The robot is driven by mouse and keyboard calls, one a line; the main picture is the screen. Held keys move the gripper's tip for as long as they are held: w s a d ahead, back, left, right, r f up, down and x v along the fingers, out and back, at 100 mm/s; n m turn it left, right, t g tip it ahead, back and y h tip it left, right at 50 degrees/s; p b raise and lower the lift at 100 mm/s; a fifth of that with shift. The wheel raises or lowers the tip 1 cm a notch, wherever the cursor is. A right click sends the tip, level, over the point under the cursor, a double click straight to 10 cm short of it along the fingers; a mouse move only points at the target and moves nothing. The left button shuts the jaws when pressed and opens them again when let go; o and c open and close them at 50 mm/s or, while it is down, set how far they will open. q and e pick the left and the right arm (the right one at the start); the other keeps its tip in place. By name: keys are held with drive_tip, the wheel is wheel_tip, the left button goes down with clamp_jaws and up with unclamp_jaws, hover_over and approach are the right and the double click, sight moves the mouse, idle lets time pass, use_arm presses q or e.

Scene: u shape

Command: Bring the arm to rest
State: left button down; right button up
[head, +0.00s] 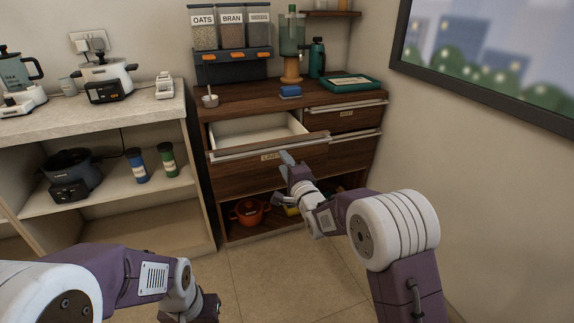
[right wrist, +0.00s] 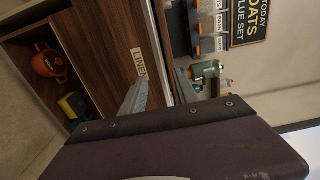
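My right arm reaches forward and its gripper (head: 285,168) is in front of the open top-left drawer (head: 258,130) of the brown wooden cabinet. The visible part of the drawer's inside looks empty.
An orange pot (head: 249,211) sits on the cabinet's low shelf. A pale counter (head: 110,118) with appliances is at left. The wall closes the right; the floor (head: 280,280) is clear.

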drive_tip(key=shift+v, duration=1.15)
drive_tip(key=shift+d, duration=0.1)
